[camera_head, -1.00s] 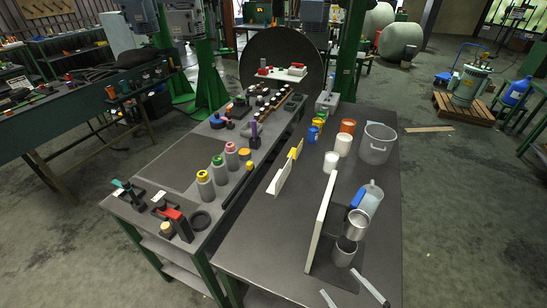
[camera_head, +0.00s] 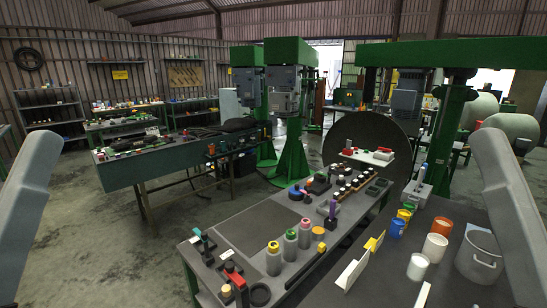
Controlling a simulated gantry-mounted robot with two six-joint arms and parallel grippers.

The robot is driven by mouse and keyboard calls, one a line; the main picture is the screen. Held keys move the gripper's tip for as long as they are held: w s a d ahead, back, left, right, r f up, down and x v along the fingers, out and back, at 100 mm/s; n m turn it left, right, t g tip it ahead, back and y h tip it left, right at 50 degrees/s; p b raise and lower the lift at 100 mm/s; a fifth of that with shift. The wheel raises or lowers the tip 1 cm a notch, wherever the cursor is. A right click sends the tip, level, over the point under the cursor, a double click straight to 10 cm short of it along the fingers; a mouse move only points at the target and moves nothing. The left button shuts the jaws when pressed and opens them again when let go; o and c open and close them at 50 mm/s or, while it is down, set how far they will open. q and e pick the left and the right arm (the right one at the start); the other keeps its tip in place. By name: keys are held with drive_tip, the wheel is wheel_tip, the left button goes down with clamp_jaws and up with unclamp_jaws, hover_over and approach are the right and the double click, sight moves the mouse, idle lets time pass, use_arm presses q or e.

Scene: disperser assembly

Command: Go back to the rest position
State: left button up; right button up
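Two grey arm links of mine show, one at the left edge of the head view and one at the right edge. Neither gripper is in view, so I cannot see their fingers or whether they hold anything. The near left bench (camera_head: 262,222) carries several grey bottles with coloured caps, such as a green-capped bottle (camera_head: 291,247). The near right table (camera_head: 398,283) carries a grey pot (camera_head: 479,262), an orange cup (camera_head: 442,227), a white cup (camera_head: 434,248) and a blue cup (camera_head: 397,227). My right arm link hides part of this table.
A large dark round disc (camera_head: 370,137) stands behind the benches. A green machine (camera_head: 290,95) stands at the back centre. A long green workbench (camera_head: 170,163) is at the left. Concrete floor (camera_head: 115,250) lies open at the lower left.

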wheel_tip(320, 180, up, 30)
drive_tip(key=p, duration=2.9)
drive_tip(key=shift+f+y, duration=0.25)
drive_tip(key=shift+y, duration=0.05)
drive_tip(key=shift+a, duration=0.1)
